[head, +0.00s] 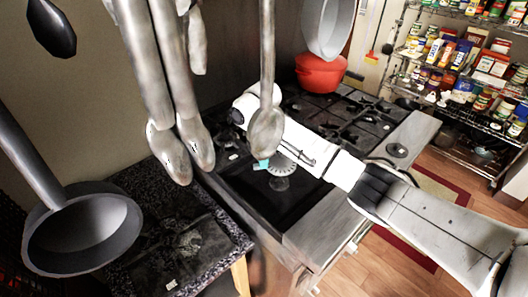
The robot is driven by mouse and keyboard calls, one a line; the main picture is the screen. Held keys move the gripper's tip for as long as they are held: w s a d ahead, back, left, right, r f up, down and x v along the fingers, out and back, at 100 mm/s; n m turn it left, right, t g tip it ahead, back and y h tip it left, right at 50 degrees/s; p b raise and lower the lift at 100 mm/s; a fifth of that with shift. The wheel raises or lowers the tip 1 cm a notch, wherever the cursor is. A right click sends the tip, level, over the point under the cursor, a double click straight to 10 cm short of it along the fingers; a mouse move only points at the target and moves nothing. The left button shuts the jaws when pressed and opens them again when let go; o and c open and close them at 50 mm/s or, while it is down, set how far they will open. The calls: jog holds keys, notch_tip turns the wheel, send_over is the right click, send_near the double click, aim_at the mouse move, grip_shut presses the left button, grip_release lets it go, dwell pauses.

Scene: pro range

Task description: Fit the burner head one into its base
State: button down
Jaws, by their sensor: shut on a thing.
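The burner head one (284,164), a pale toothed disc, shows below my white arm over the dark stovetop. A round burner base (279,184) sits on the black stove surface just in front of it in the picture. My gripper (262,164) shows only as a small teal tip at the disc's left edge and is shut on the burner head. A hanging spoon and my own arm hide most of the gripper. I cannot tell the gap between head and base.
A steel spoon (266,130), other hanging utensils (165,80) and a dark pan (85,230) hang in front. A red pot (320,72) stands behind the black grates (345,118). A dark speckled counter (185,240) is at left. Loaded shelves (465,70) are at right.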

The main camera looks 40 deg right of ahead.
jog(key=shift+r, duration=0.1)
jog(key=b, duration=0.3)
send_over(263, 186)
jog(key=shift+f, duration=3.8)
jog(key=shift+f, duration=0.3)
jog(key=c, duration=1)
grip_release()
jog(key=shift+s, duration=0.1)
jog(key=shift+r, duration=0.1)
notch_tip(263, 186, up, 11)
jog(key=shift+f+b, duration=0.15)
jog(key=shift+b, duration=0.6)
